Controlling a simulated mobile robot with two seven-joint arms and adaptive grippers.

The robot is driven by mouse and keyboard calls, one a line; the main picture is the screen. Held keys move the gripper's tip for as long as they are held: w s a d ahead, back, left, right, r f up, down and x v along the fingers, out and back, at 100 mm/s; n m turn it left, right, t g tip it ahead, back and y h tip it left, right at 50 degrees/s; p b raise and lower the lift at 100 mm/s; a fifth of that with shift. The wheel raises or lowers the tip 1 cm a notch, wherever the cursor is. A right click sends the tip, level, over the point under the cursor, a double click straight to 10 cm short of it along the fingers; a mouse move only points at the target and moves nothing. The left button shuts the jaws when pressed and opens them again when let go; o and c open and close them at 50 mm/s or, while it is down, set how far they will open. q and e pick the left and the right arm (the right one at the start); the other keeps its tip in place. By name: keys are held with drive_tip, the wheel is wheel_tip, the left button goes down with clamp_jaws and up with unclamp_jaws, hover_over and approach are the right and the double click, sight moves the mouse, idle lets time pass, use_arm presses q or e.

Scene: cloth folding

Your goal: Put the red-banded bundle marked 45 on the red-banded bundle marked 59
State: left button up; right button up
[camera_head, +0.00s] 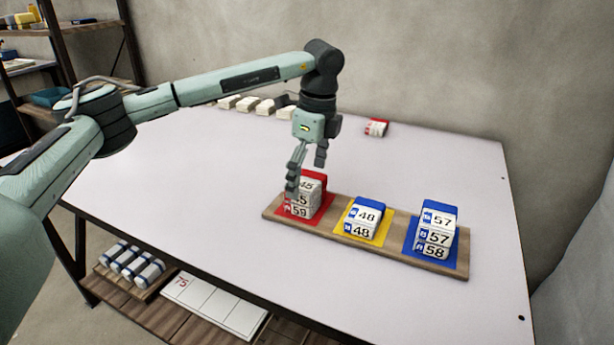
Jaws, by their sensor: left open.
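A stack of red-banded bundles stands on the red pad (324,208) at the left end of the wooden board. Its lowest bundle, marked 59 (299,211), is at the bottom. A bundle whose mark reads as 45 (306,185) is on top; another mark in between is partly covered by a finger. My left gripper (306,175) is open and points down at the top of this stack, with one finger in front of it and the other behind. I cannot tell whether the fingers touch it. My right gripper is not in view.
The wooden board (394,253) also bears blue-banded bundles marked 48 (366,216) on yellow and a blue-banded stack marked 57, 57, 58 (437,236) on blue. A lone red-banded bundle (376,127) lies at the back. Pale bundles line the far edge. The table's left is clear.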

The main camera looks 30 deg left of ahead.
sight(307, 180)
use_arm(q)
drive_tip(key=shift+r, duration=0.1)
drive_tip(key=shift+r, duration=0.3)
drive_tip(key=r, duration=0.2)
drive_tip(key=shift+w+d+r, duration=0.1)
drive_tip(key=shift+d+r, duration=0.1)
drive_tip(key=shift+r, duration=0.15)
wheel_tip(307, 180, up, 9)
drive_tip(key=d, duration=0.1)
drive_tip(key=shift+f, duration=0.15)
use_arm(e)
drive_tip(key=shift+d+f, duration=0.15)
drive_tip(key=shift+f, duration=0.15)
